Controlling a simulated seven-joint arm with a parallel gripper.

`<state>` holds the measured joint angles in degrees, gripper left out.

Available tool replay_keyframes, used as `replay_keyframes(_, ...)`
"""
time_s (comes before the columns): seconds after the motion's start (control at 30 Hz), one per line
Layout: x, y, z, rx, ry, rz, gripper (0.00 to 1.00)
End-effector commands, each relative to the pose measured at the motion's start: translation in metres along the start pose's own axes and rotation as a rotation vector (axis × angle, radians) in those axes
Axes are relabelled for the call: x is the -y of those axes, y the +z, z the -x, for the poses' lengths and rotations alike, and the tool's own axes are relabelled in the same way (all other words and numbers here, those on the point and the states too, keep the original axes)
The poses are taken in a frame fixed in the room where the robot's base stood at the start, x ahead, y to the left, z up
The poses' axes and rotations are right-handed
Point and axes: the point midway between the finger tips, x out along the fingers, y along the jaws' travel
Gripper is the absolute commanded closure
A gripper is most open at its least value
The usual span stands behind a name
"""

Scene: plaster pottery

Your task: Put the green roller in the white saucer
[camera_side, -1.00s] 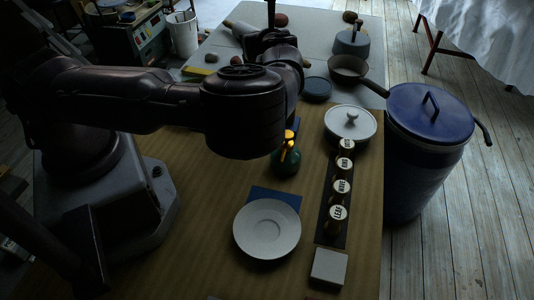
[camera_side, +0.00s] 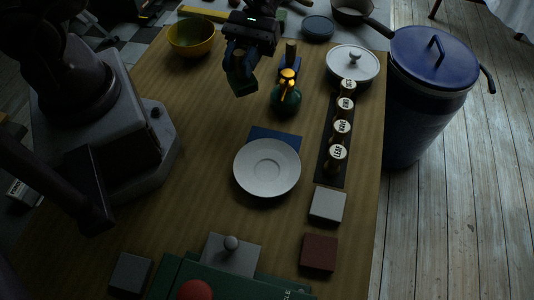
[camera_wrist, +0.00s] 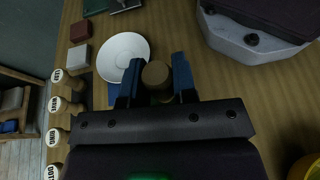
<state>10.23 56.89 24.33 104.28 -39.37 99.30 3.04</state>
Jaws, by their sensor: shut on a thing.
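My gripper (camera_side: 241,70) is above the wooden table, left of the green bottle, and its fingers are shut on the green roller. The roller (camera_side: 242,84) shows as a dark green piece below the fingers, clear of the saucer. In the wrist view its round brownish end (camera_wrist: 155,75) sits between the two blue fingers; the rest is hidden. The white saucer (camera_side: 267,188) lies empty on the table, partly over a blue square (camera_side: 286,137), nearer the side camera than my gripper. It also shows beyond the fingers in the wrist view (camera_wrist: 122,52).
A green bottle with a yellow top (camera_side: 286,99) stands between gripper and saucer, to the right. Labelled cylinders (camera_side: 341,128) line the right side, near a lidded white dish (camera_side: 352,66). A yellow bowl (camera_side: 191,39) is back left. Table left of the saucer is clear.

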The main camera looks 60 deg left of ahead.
Motion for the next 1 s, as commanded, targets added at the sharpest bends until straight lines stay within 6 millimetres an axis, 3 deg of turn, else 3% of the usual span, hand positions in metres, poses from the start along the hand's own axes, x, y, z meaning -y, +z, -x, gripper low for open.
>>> replay_keyframes(0.1, -0.022, 0.027, -0.026, 0.005, 0.237, 0.083, 1.0)
replay_keyframes(0.3, -0.062, 0.08, -0.058, 0.005, 0.555, 0.194, 1.0)
replay_keyframes(0.6, -0.089, 0.127, -0.069, 0.009, 0.735, 0.258, 1.0)
replay_keyframes(1.0, -0.103, 0.162, -0.072, 0.013, 0.824, 0.293, 1.0)
